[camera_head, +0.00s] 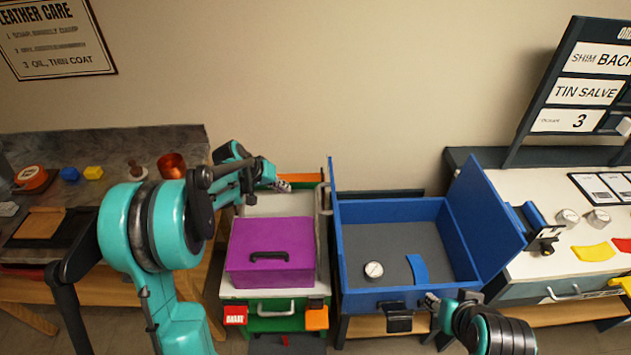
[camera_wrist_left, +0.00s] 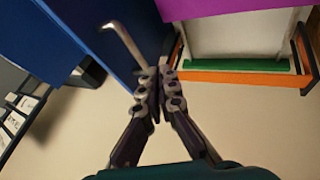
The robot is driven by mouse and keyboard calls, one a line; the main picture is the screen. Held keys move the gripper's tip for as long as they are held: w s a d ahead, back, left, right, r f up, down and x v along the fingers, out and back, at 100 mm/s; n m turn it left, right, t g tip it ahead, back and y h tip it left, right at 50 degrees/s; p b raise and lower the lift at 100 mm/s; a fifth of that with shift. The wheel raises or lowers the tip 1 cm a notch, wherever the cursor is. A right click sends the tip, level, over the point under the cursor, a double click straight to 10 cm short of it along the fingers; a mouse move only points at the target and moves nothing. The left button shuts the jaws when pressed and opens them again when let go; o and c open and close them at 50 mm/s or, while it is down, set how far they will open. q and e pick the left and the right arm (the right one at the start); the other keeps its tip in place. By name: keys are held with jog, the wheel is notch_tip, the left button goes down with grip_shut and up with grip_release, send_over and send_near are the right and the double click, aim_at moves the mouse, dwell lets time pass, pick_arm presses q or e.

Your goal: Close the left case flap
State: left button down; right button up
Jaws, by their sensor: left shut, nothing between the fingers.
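The blue case (camera_head: 392,212) stands open in the middle of the head view. Its left flap (camera_head: 334,225) stands steeply up along the case's left side and shows nearly edge-on. In the left wrist view, a large blue panel (camera_wrist_left: 75,25), seemingly this flap, fills the upper left. A bent pale rod (camera_wrist_left: 125,42) lies across it, close to the fingertips; contact is unclear. My left gripper (camera_head: 284,186) is shut and empty, left of the flap; its closed fingers also show in the left wrist view (camera_wrist_left: 160,82). My right gripper (camera_head: 431,300) is small by the case's front edge; its jaws are unclear.
The case's right flap (camera_head: 487,220) leans outward. A round gauge (camera_head: 374,270) and a blue curved piece (camera_head: 417,269) lie inside the case. A purple box (camera_head: 270,252) sits left of the case, below my left gripper. A white-topped counter (camera_head: 520,190) stands at right.

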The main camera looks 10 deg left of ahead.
pick_arm(q)
jog(key=w+d+f+b, duration=0.4)
jog(key=w+d+f, duration=0.1)
jog(key=d+f, duration=0.2)
jog(key=shift+w+f, duration=0.4)
jog(key=shift+f, duration=0.25)
jog(key=shift+d+r, duration=0.1)
jog(key=shift+d, duration=0.05)
